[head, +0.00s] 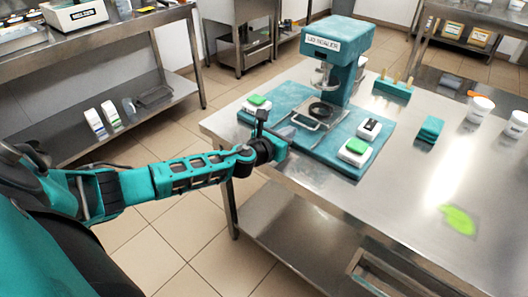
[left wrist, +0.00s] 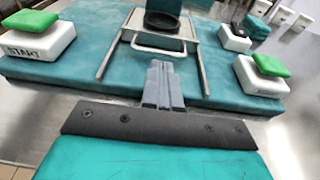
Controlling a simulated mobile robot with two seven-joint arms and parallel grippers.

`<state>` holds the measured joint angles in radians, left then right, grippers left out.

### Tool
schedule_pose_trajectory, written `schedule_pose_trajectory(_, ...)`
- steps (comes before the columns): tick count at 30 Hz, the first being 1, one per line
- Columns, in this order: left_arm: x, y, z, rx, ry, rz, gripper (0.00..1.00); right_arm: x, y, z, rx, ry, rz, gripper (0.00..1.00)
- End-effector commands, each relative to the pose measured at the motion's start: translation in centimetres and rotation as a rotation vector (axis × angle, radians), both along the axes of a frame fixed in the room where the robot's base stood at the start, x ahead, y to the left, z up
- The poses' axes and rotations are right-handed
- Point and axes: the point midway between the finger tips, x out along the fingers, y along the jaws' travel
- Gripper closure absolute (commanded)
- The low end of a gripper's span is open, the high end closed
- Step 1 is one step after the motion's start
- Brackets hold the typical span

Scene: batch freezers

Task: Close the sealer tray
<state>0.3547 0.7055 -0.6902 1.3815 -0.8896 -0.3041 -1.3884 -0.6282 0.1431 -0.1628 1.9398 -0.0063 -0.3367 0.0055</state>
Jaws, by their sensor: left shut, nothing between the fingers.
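The lid sealer (head: 338,60) is a teal machine on a teal base (head: 375,138) on the steel table. Its tray (head: 318,114) is a metal frame with a black round holder (head: 322,109) and a wire handle at the front. The tray sticks out from under the sealing head toward me. In the left wrist view the tray handle (left wrist: 158,46) lies just beyond my fingertips, with a side rail on each side. My left gripper (head: 288,132) is shut and empty, in front of the handle; its grey fingers (left wrist: 160,72) point at it. I cannot tell whether they touch. My right gripper is not in view.
A green-topped button block marked START (left wrist: 38,35) stands left of the tray; another green-topped block (head: 355,150) and a switch block (head: 370,129) stand right. White cups (head: 480,108) and a teal block (head: 431,129) are farther right. The table front is mostly clear.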

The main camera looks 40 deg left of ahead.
Motion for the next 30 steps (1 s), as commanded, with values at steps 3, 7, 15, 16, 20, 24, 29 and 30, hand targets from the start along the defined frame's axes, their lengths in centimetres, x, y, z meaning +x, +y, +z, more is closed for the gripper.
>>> schedule_pose_trajectory(3, -2.9, 0.1, 0.5, 0.002, 0.006, -0.005, 1.00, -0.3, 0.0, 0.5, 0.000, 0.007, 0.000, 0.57)
schedule_pose_trajectory(7, -5.4, 0.3, 1.0, 0.004, 0.006, -0.004, 1.00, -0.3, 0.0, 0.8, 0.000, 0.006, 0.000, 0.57)
schedule_pose_trajectory(15, -8.8, 0.5, 1.6, 0.003, 0.005, -0.003, 1.00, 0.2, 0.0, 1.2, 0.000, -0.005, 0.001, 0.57)
schedule_pose_trajectory(16, -9.0, 0.5, 1.7, 0.003, 0.005, -0.003, 1.00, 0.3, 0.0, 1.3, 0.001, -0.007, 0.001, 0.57)
schedule_pose_trajectory(20, -9.4, 0.5, 1.8, 0.002, 0.003, -0.002, 1.00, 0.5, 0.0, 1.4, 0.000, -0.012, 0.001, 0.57)
schedule_pose_trajectory(24, -9.5, 0.5, 1.8, -0.001, 0.003, -0.003, 1.00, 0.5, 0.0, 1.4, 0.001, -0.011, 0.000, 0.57)
schedule_pose_trajectory(29, -10.8, -1.4, -0.1, -0.220, 0.066, 0.040, 1.00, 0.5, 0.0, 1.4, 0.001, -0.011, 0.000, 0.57)
schedule_pose_trajectory(30, -11.6, -2.4, -1.1, -0.351, 0.102, 0.072, 1.00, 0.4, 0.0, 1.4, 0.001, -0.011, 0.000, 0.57)
